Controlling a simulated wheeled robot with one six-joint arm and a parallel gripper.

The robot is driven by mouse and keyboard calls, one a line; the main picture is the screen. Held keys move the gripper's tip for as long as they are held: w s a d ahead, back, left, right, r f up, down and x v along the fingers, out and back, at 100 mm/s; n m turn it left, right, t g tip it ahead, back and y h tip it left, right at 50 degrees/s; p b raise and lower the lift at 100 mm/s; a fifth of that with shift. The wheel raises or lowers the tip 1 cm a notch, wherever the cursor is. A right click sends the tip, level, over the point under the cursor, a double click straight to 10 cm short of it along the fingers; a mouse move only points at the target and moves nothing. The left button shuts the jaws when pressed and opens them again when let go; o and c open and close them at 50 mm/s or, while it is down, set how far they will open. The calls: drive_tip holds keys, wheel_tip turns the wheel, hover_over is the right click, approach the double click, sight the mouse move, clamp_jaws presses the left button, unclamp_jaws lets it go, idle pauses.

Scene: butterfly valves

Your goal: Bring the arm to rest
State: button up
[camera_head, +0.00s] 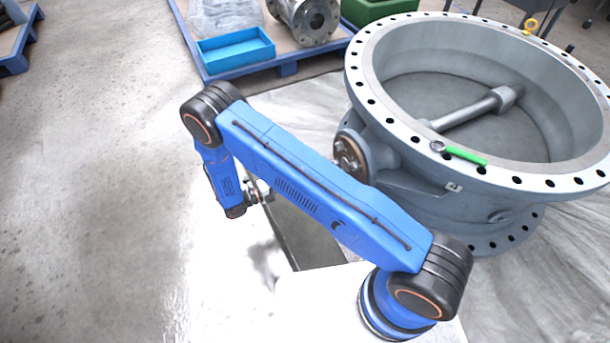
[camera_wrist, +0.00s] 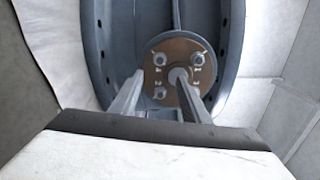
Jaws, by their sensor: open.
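My blue arm (camera_head: 310,190) is raised and bent across the middle of the head view, with its wrist (camera_head: 232,190) hanging down at the left. My gripper (camera_wrist: 159,78) shows in the wrist view with its two fingers apart and nothing between them. It faces the brown round flange (camera_wrist: 172,62) on the side of the grey butterfly valve. A shaft end shows near the right finger; I cannot tell how far the fingers are from it. In the head view the gripper is mostly hidden by the arm, left of the flange (camera_head: 350,157).
The large valve (camera_head: 400,142) stands at the right, close to my arm. A green-handled tool (camera_head: 465,156) lies on its rim. A pallet at the back holds a blue tray (camera_head: 236,52) and a metal fitting (camera_head: 305,18). The floor (camera_head: 90,200) at the left is clear.

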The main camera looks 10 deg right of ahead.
drive_tip(key=shift+v, duration=0.8)
drive_tip(key=s+d+r+m+g+y, duration=0.25)
drive_tip(key=d+r+m, duration=0.3)
drive_tip(key=r, duration=0.55)
drive_tip(key=s+d+r+m+g+y, duration=0.1)
drive_tip(key=d+r+m+g+y, duration=0.2)
drive_tip(key=d+r+m, duration=0.55)
drive_tip(key=s+d+r+m+g+y, duration=0.25)
drive_tip(key=r+m, duration=0.25)
drive_tip(key=r, duration=0.9)
drive_tip(key=s+d+r+m+t+y, duration=0.3)
drive_tip(key=s+r+m, duration=0.5)
drive_tip(key=s, duration=0.3)
drive_tip(key=s+d+r+m+t+y, duration=0.4)
drive_tip(key=s+r+m+y, duration=0.2)
drive_tip(key=s+r+m, duration=0.2)
drive_tip(key=shift+s+d+m, duration=0.25)
drive_tip(key=shift+s+m, duration=1.15)
drive_tip(key=shift+s, duration=0.35)
